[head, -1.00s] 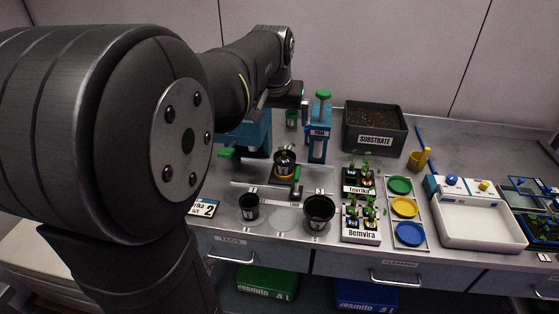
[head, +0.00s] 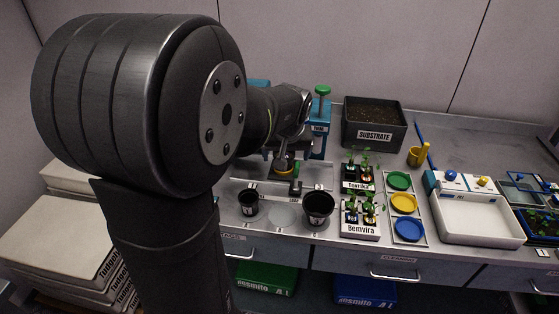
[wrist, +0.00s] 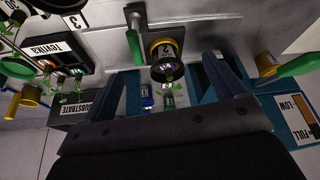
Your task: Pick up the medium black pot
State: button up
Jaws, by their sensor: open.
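The medium black pot (wrist: 166,68) carries a label "2" and holds a small seedling. It sits in a yellow ring on a stand. In the wrist view it lies between my gripper's spread fingers (wrist: 172,82), with no visible contact. In the head view my gripper is over the stand and mostly hidden by my own arm. The yellow ring (head: 284,170) shows just below it, and the pot is largely covered there. A smaller black pot (head: 248,203) and a larger black pot (head: 319,206) stand in front on the bench.
A substrate bin (head: 373,124), a blue press with a green knob (head: 320,125) and a green lever (wrist: 134,45) stand close by. Seedling racks (head: 360,220) and a tray of coloured dishes (head: 404,203) lie to the right. An empty grey disc (head: 283,215) lies between the front pots.

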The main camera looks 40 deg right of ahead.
notch_tip(320, 180, down, 6)
jog(key=s, duration=0.2)
jog(key=shift+n, duration=0.4)
jog(key=w+d, duration=0.1)
jog(key=w, duration=0.2)
jog(key=w+d, duration=0.2)
jog(key=w, duration=0.1)
jog(key=w+d, duration=0.2)
jog(key=w, duration=0.2)
jog(key=shift+d+f, duration=0.15)
jog(key=shift+d, duration=0.1)
jog(key=x, duration=0.5)
jog(key=c, duration=1.1)
